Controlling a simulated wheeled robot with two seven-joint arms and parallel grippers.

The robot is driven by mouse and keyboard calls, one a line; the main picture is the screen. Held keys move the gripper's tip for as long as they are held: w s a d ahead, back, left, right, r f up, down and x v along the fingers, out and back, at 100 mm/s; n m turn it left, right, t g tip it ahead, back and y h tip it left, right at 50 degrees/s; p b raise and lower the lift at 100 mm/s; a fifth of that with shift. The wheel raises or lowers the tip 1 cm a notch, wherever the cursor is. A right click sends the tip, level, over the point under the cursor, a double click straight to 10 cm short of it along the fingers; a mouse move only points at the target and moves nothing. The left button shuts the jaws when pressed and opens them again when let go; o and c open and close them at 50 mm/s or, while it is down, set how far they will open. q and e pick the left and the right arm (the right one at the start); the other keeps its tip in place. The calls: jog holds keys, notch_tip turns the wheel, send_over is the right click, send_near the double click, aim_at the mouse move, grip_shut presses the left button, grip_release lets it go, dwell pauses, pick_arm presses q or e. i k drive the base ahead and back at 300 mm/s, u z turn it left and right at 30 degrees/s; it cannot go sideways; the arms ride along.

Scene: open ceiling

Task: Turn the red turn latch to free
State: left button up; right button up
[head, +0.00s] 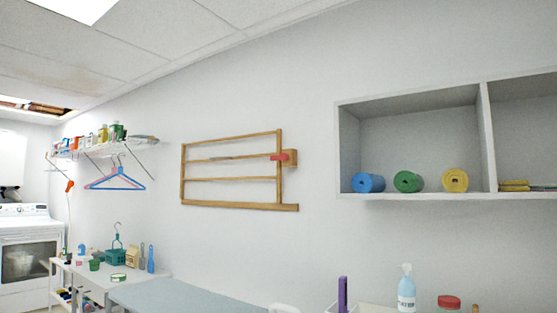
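The red turn latch (280,157) is a small red piece on the upper right of a wooden rack (230,205) fixed to the white wall. It lies roughly level, over the rack's right upright and next to a small wooden block (291,158). The rack stands flat against the wall, with several horizontal bars. The latch is too small to tell its exact setting. Neither gripper is in the head view.
A white wall shelf (410,196) with blue, green and yellow rolls juts out at the right. Below it stand a spray bottle (406,289) and a red-lidded jar (448,303). An ironing-board-like grey surface (190,299) lies below the rack. Wall in front of the rack is unobstructed.

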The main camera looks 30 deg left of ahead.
aim_at(282, 157)
jog(key=u, duration=2.35)
jog(key=i, duration=1.5)
jog(key=z, duration=0.4)
